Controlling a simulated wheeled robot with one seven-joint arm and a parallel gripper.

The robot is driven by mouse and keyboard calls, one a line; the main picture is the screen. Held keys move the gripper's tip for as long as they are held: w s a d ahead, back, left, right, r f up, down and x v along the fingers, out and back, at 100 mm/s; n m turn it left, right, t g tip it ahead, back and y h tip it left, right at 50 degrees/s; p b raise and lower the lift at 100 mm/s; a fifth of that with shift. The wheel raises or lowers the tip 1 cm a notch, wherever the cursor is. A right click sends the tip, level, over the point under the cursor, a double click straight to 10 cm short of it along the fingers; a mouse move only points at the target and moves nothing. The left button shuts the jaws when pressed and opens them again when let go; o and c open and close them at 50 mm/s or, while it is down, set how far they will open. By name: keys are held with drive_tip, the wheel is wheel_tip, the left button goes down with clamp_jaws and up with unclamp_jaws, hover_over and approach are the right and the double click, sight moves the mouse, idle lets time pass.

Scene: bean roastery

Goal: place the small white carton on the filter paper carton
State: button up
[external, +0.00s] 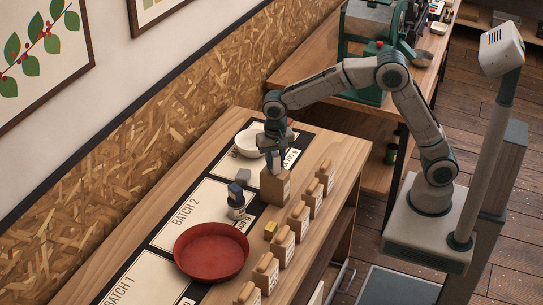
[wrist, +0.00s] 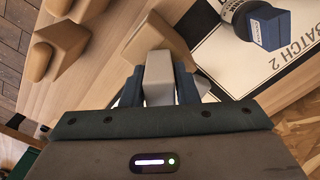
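My gripper (external: 277,160) points down over the brown carton (external: 274,188), which I take to be the filter paper carton. In the wrist view its two blue fingers (wrist: 159,86) sit against both sides of the small white carton (wrist: 158,70), so it is shut on it. The brown carton's top (wrist: 156,35) shows just beyond the white one. In the external view the white carton is mostly hidden by the fingers. It is right at the brown carton's top; I cannot tell whether they touch.
A row of tan bags (external: 300,217) lines the table's right edge. Batch mats (external: 190,213) lie beneath.

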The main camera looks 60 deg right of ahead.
sight(276, 154)
drive_tip(key=shift+o, duration=1.3)
drive_tip(key=shift+r, duration=0.1)
wheel_tip(276, 154, up, 12)
drive_tip(key=shift+f, duration=0.15)
drive_tip(key=shift+r, duration=0.25)
drive_tip(key=s+d+r+n+t, duration=0.15)
drive_tip(key=s+d+n, duration=0.25)
drive_tip(key=s+d, duration=0.8)
drive_tip(key=s+d+f+n+t, duration=0.1)
drive_tip(key=s+d+f+n, duration=0.1)
drive_tip(key=s, duration=0.5)
drive_tip(key=s+d+f+n, duration=0.3)
drive_tip(key=s+f, duration=0.1)
drive_tip(key=s, duration=0.3)
drive_tip(key=shift+s+f+t, duration=0.3)
drive_tip(key=shift+s+t, duration=0.05)
